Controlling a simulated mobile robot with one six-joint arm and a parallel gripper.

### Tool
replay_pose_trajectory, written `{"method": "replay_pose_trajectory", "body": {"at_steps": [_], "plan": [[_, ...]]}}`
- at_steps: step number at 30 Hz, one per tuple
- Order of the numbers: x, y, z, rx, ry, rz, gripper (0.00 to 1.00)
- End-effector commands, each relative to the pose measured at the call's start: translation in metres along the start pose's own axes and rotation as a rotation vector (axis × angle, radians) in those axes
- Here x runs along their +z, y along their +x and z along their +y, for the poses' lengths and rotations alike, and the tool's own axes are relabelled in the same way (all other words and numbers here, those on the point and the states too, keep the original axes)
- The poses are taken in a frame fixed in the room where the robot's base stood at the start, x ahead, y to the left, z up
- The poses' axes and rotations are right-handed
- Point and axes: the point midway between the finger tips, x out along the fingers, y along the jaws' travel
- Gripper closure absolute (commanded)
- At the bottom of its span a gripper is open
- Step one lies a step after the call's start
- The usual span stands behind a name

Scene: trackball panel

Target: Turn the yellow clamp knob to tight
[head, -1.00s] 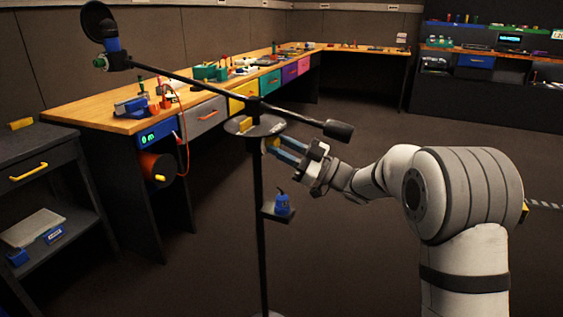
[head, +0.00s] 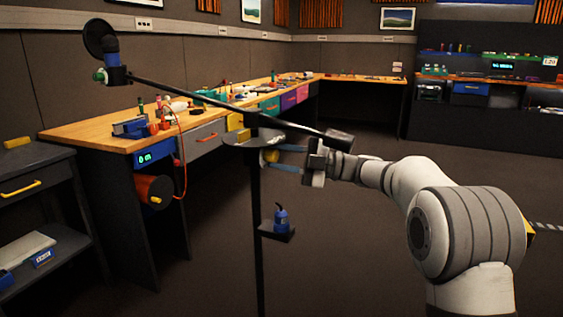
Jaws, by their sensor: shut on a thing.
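The yellow clamp knob (head: 270,156) sits on the dark stand just under a round grey plate (head: 240,141), where a long slanted boom (head: 200,96) crosses the post. My gripper (head: 276,158) reaches in from the right. Its two blue fingers lie one above the other, with the knob between their tips, and are shut on it. The fingertips partly cover the knob, and I cannot read any tight mark on it.
The boom's dark right end (head: 338,140) hangs close above my gripper. A small shelf with a blue object (head: 281,219) juts from the post below. A wooden workbench (head: 90,135) stands behind at left. The floor at right is clear.

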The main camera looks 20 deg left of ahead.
Motion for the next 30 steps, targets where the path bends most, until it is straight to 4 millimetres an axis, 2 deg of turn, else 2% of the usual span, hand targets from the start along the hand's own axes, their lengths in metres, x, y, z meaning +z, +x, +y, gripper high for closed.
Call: {"method": "replay_pose_trajectory", "body": {"at_steps": [9, 24, 25, 28, 30], "plan": [[0.0004, -0.0003, -0.0001, -0.042, -0.098, 0.000, 0.93], [0.0004, -0.0004, 0.0001, -0.049, -0.114, -0.001, 0.93], [0.0004, -0.0004, 0.0001, -0.049, -0.113, -0.001, 0.69], [0.0003, -0.0004, 0.0002, -0.049, -0.113, -0.001, 0.61], [0.0003, -0.0004, 0.0004, -0.049, -0.114, -0.001, 0.61]]}}
